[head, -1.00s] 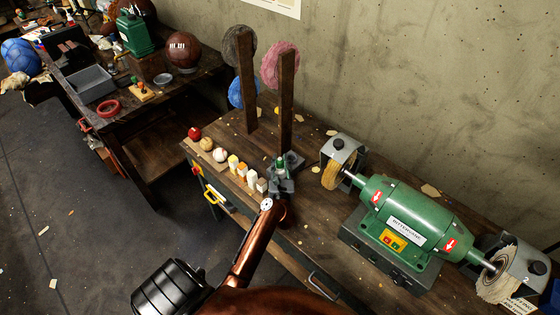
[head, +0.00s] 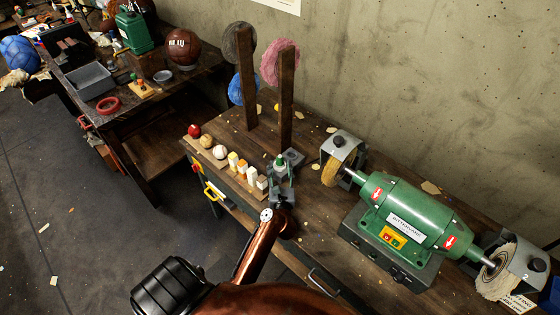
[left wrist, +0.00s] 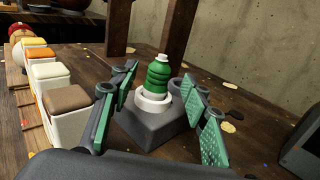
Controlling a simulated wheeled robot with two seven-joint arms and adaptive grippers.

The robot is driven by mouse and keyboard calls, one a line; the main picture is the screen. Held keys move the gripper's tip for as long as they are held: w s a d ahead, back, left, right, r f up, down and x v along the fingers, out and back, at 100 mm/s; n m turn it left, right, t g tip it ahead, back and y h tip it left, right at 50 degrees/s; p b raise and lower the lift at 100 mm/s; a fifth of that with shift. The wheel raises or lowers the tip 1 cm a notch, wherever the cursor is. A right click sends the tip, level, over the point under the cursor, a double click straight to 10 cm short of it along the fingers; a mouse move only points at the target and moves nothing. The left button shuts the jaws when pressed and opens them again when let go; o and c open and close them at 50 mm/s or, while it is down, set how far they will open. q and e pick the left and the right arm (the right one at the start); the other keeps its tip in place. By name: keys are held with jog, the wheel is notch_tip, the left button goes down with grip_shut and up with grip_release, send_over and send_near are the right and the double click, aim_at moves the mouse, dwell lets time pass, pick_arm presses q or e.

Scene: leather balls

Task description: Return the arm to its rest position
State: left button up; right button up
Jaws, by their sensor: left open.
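My left gripper (head: 281,180) is over the workbench (head: 320,225), near the row of small blocks. In the left wrist view its fingers with green pads (left wrist: 214,138) are spread and hold nothing. A green ribbed handle (left wrist: 160,76) with white ends stands upright in a dark grey holder (left wrist: 146,124), ahead of and between the fingers, with no finger closed on it. In the head view the handle's green top (head: 280,160) shows just beyond the gripper, which partly hides the holder (head: 294,155). My right gripper is not in view.
Balls and capped blocks (head: 238,168) line a wooden strip left of the gripper. Two wooden posts (head: 286,100) stand behind. A green buffing machine (head: 405,215) occupies the bench's right. Open floor (head: 90,220) lies to the left.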

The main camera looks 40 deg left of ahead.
pick_arm(q)
jog(key=shift+v, duration=1.3)
jog(key=shift+r, duration=0.1)
